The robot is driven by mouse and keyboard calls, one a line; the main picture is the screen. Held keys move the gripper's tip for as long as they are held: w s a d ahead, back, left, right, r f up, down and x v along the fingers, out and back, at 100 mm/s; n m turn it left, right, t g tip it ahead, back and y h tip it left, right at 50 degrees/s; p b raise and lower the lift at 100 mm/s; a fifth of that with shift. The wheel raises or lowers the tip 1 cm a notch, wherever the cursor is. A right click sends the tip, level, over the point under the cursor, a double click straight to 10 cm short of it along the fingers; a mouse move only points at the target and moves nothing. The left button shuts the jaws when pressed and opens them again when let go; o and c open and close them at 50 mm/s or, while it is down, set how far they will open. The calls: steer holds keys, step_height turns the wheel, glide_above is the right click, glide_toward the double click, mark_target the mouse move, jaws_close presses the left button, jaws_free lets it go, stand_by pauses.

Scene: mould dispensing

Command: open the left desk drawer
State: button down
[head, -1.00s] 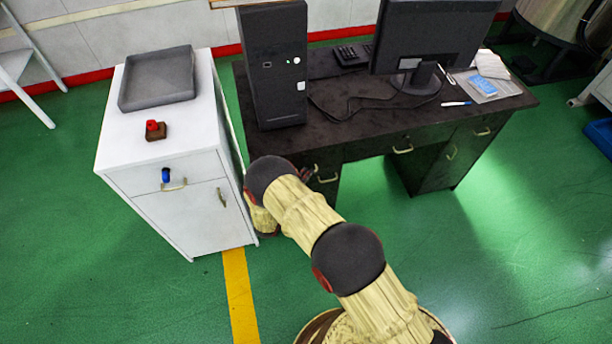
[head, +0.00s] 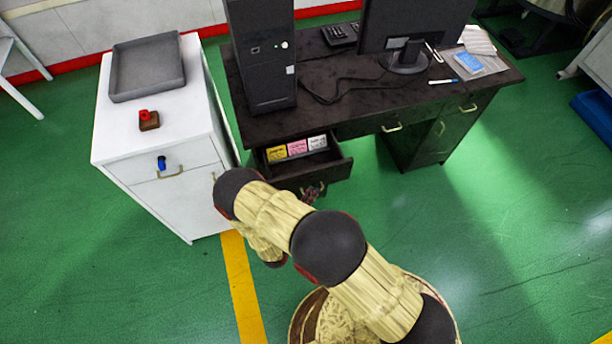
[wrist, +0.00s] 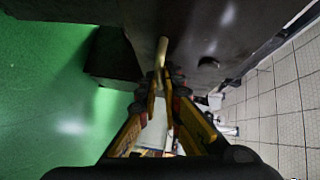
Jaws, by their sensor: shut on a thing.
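The left desk drawer (head: 330,168) is pulled out from the dark desk (head: 345,100). Yellow, pink and white labelled pieces (head: 297,147) show inside it along the back. My gripper (head: 313,192) is at the drawer's front, partly hidden by my arm in the head view. In the wrist view my gripper (wrist: 162,88) is shut on the brass-coloured drawer handle (wrist: 162,52), with the dark drawer front (wrist: 190,30) just beyond it.
A white cabinet (head: 185,205) stands left of the drawer, with a grey tray (head: 148,68) and a red-topped brown block (head: 148,120) on top. A computer tower (head: 262,60) and monitor (head: 415,25) stand on the desk.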

steer(key=s+d, duration=0.2)
steer(key=s, duration=0.6)
steer(key=shift+s+d+p, duration=0.2)
steer(key=shift+s+p, duration=0.15)
steer(key=c, duration=2)
jaws_free()
steer(key=shift+o, duration=0.2)
steer(key=v, duration=1.2)
